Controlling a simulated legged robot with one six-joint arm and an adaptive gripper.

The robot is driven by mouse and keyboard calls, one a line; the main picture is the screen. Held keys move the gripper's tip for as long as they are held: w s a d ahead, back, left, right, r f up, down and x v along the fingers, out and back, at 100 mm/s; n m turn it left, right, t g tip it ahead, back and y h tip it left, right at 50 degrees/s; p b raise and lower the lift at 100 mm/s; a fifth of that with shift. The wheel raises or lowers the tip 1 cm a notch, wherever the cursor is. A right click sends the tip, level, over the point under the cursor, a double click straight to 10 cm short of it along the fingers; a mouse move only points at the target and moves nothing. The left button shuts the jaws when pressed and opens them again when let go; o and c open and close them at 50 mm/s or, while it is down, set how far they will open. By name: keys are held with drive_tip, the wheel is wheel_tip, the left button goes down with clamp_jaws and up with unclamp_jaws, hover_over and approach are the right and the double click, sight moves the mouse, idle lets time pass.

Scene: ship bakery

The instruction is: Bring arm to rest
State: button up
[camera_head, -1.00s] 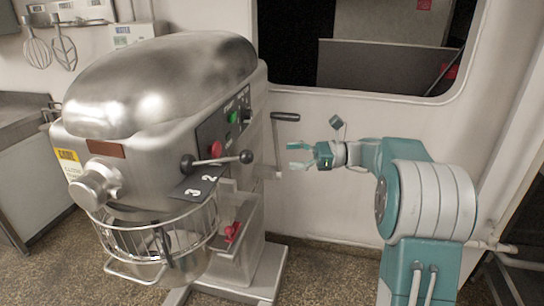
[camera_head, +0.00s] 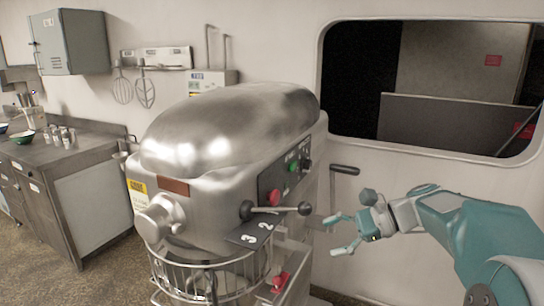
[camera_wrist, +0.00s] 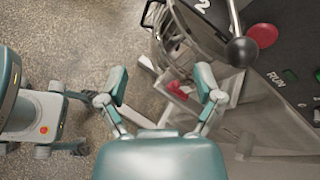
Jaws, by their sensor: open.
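My gripper (camera_head: 338,234) is open and empty in the head view. It is in the air just right of the large metal mixer (camera_head: 225,135), close to its control side. My teal and white arm reaches in from the right edge. In the wrist view my gripper (camera_wrist: 161,92) has its two teal fingers spread apart with nothing between them. Behind them show the speckled floor and the mixer's lower parts. The mixer's black-knobbed lever (camera_wrist: 243,51) and red button (camera_wrist: 263,35) are at the upper right there.
A wire bowl guard (camera_head: 208,275) is at the mixer's front. A wall handle (camera_head: 345,169) is above my gripper. A counter (camera_head: 100,165) with bowls and cups stands at the left. A dark window (camera_head: 430,90) is in the wall behind. Floor is open between counter and mixer.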

drive_tip(key=s+d+f+n+t+h, duration=0.1)
drive_tip(key=s+f+n+t+h, duration=0.1)
drive_tip(key=s+n+h, duration=0.4)
drive_tip(key=s+d+f+n+t+h, duration=0.1)
drive_tip(key=s+f+n+h, duration=0.4)
drive_tip(key=s, duration=1.1)
drive_tip(key=n+t+h, duration=0.1)
drive_tip(key=n+h, duration=0.1)
drive_tip(key=n, duration=0.1)
drive_tip(key=shift+s, duration=0.2)
drive_tip(key=shift+a, duration=0.1)
idle(1.2)
